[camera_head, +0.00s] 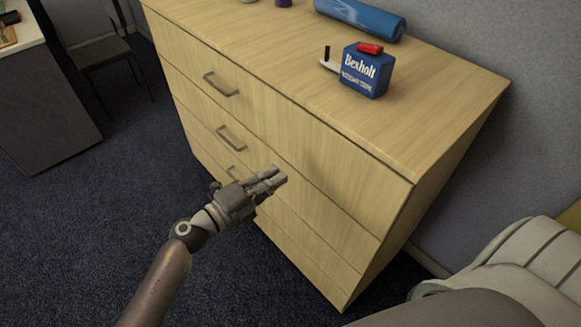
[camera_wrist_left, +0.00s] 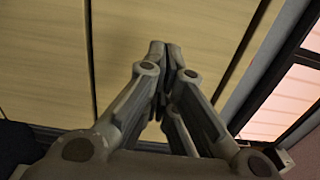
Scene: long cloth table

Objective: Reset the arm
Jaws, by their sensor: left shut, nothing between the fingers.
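My left gripper (camera_head: 272,180) is in front of the drawer fronts of a light wooden dresser (camera_head: 420,120), below its top. Its fingers are together and nothing shows between them. In the left wrist view the closed fingertips (camera_wrist_left: 166,48) point at the pale wood panels (camera_wrist_left: 200,25). I cannot tell whether they touch the wood. My right gripper does not show in either view.
On the dresser top are a blue Bexholt box (camera_head: 366,72) with a red item (camera_head: 370,48) on it, a blue cylinder (camera_head: 360,17) and a small purple object (camera_head: 283,2). A chair (camera_head: 100,50) and a desk (camera_head: 40,100) stand at left. Dark carpet (camera_head: 110,200) is clear.

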